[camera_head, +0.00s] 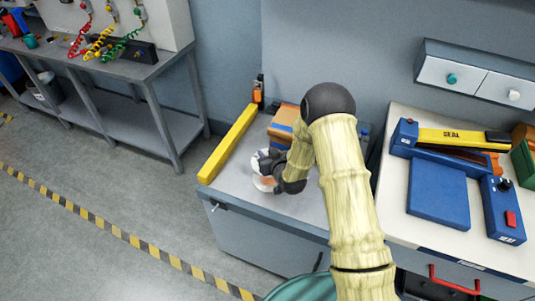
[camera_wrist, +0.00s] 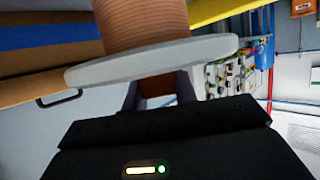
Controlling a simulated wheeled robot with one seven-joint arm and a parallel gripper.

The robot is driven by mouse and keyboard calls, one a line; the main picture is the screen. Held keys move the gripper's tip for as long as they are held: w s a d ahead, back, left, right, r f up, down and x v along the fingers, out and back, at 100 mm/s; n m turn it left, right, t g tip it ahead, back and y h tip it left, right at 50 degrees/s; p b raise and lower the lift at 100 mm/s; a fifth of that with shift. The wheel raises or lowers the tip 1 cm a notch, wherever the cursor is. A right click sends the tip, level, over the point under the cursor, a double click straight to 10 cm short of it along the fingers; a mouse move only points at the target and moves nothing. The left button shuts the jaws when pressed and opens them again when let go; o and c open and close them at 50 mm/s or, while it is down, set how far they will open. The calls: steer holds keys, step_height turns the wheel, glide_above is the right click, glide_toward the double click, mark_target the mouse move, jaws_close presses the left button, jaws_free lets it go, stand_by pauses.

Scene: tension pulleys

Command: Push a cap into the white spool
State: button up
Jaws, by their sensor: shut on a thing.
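The white spool (camera_head: 263,184) is a pale round body with a brownish winding, at the left of the grey bench in the head view. In the wrist view its pale flange (camera_wrist: 150,62) crosses the picture, with the ribbed copper-brown winding (camera_wrist: 148,25) above it. My gripper (camera_head: 276,172) is at the spool in the head view and partly hides it. In the wrist view my gripper's fingers (camera_wrist: 158,88) reach up below the flange, with a brown part between them, and are shut on the spool. I cannot make out a separate cap.
A long yellow bar (camera_head: 228,143) lies along the bench's left edge. A brown and blue box (camera_head: 283,122) stands behind the spool. To the right, a white bench holds a blue plate (camera_head: 438,193) and a blue control box (camera_head: 503,210). The grey bench (camera_head: 297,208) is bare in front.

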steer(key=shift+f, duration=0.1)
stand_by(0.3)
steer(key=o, duration=1)
steer(key=shift+s, duration=0.1)
steer(key=shift+s, duration=0.1)
steer(key=p+v, duration=0.4)
steer(key=v, duration=1.3)
steer(key=shift+r, duration=0.35)
steer(key=shift+d, duration=0.1)
